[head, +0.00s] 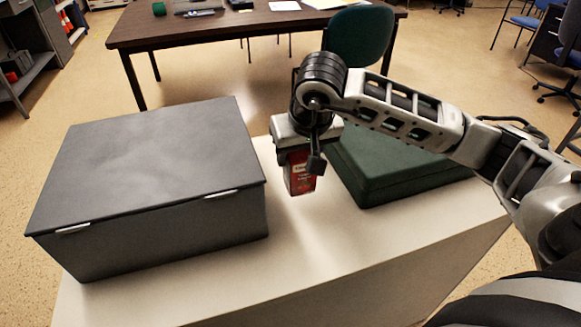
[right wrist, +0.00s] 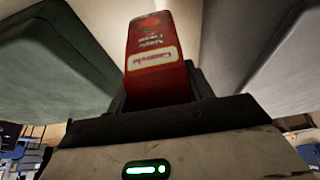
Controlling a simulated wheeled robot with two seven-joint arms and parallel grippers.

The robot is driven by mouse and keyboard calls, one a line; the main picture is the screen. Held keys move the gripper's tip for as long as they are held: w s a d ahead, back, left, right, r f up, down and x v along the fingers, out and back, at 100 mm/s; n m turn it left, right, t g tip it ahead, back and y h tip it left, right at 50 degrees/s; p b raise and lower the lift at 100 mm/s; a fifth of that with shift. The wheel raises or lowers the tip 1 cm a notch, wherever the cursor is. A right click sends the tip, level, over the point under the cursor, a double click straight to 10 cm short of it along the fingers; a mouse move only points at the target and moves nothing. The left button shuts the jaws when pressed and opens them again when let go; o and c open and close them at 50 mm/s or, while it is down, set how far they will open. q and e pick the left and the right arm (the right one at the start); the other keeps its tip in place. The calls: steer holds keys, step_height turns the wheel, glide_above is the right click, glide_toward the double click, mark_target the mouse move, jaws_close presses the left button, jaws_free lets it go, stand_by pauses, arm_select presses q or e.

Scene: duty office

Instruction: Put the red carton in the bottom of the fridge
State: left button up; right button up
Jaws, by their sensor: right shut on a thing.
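The red carton (head: 301,178) hangs below my right gripper (head: 300,158), over the white top between two boxes. My right gripper is shut on it. In the right wrist view the carton (right wrist: 157,62) stands out from between the dark fingers (right wrist: 160,98), with pale lettering on its face. I cannot tell whether its lower end touches the white top or is a little above it. I cannot make out a fridge in either view. My left gripper is not in view.
A large grey lidded box (head: 150,175) stands left of the carton on the white top (head: 330,250). A dark green case (head: 395,165) lies to the right. The front of the white top is clear. Behind are a brown desk (head: 225,30) and a green chair (head: 360,38).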

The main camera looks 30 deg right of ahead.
steer(key=shift+w+a+f, duration=0.35)
steer(key=shift+w+f, duration=0.05)
steer(key=shift+f, duration=0.2)
steer(key=f, duration=0.3)
steer(key=shift+w+a+f, duration=0.1)
steer(key=shift+w+a, duration=0.1)
steer(key=shift+w, duration=0.05)
steer(key=shift+f, duration=0.3)
steer(key=shift+f, duration=0.15)
steer(key=o, duration=1.2)
